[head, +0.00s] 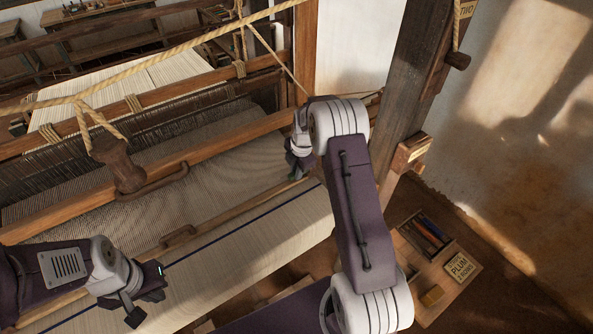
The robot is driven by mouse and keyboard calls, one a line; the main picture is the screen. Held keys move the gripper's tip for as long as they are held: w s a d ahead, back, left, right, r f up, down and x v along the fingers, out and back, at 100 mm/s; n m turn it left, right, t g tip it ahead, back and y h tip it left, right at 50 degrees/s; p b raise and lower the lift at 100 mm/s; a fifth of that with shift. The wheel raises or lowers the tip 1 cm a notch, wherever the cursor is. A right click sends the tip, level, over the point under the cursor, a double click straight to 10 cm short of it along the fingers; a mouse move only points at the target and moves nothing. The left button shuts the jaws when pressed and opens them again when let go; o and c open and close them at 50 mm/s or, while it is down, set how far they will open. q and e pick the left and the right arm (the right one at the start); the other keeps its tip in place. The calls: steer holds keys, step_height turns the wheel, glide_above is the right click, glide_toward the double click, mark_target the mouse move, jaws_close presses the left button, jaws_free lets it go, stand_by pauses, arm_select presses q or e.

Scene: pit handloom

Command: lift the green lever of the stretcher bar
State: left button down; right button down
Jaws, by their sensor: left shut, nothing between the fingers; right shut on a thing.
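The stretcher bar (240,208) shows as a thin wooden strip lying across the woven cloth, near the dark blue stripe. A small bit of green, the lever (293,177), shows at its right end, just under my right gripper (297,163). The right gripper is shut on the green lever; its fingers are small and partly hidden by my own wrist, so the exact grip and the lever's tilt are hard to see. My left gripper (146,297) is shut and empty over the cloth at the lower left, apart from the bar.
The wooden beater beam (215,155) with its handle crosses the loom behind the bar. A rope (160,65) runs overhead. A dark post (405,80) stands right of my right arm.

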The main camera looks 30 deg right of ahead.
steer(key=shift+d+y, duration=0.1)
steer(key=shift+y, duration=0.2)
steer(key=shift+d+r+y+b, duration=0.3)
steer(key=shift+r+y+b, duration=0.15)
steer(key=shift+y+b, duration=0.35)
steer(key=shift+d+r+y+b, duration=0.25)
steer(key=shift+r+y+b, duration=0.1)
steer(key=shift+y, duration=0.45)
steer(key=shift+w+d+r+m+g+y, duration=0.1)
steer(key=shift+d+r+m+g+y, duration=0.2)
steer(key=shift+y, duration=0.4)
steer(key=shift+d+r+y, duration=0.3)
steer(key=shift+r+y, duration=0.1)
steer(key=shift+y, duration=0.4)
